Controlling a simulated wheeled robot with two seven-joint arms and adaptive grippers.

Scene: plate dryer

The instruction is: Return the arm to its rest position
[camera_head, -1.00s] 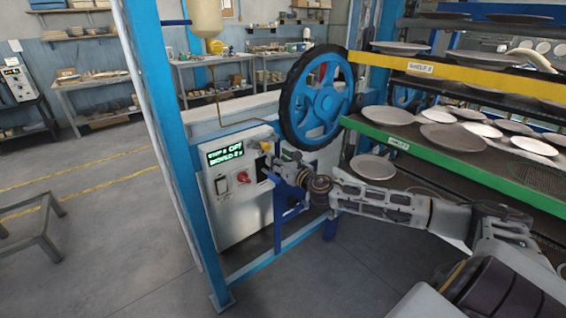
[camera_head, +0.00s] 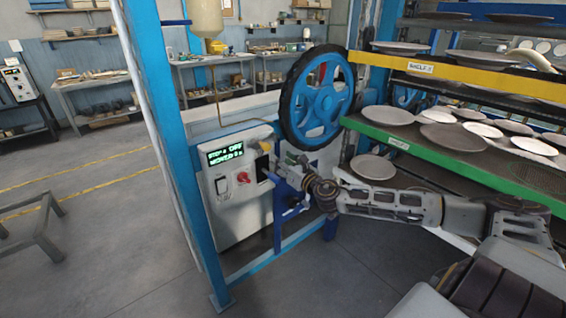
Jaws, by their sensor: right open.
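My right arm (camera_head: 390,205) comes in from the lower right and reaches across in front of the plate dryer. Its gripper (camera_head: 277,170) is open, beside the grey control box (camera_head: 240,205) and below the blue handwheel (camera_head: 316,101). The fingers are small in the view and partly merge with the blue frame behind them. I see nothing held in them. The control box has a lit display (camera_head: 225,154) with green-white text, a red knob (camera_head: 243,177) and a dark switch. My left gripper is not in view.
A blue upright post (camera_head: 172,130) stands left of the control box. Plates lie on the green-edged shelf (camera_head: 440,163) and the yellow-edged shelf (camera_head: 460,73) above my right arm. A low metal stand (camera_head: 35,226) is at the far left. The floor at the front left is clear.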

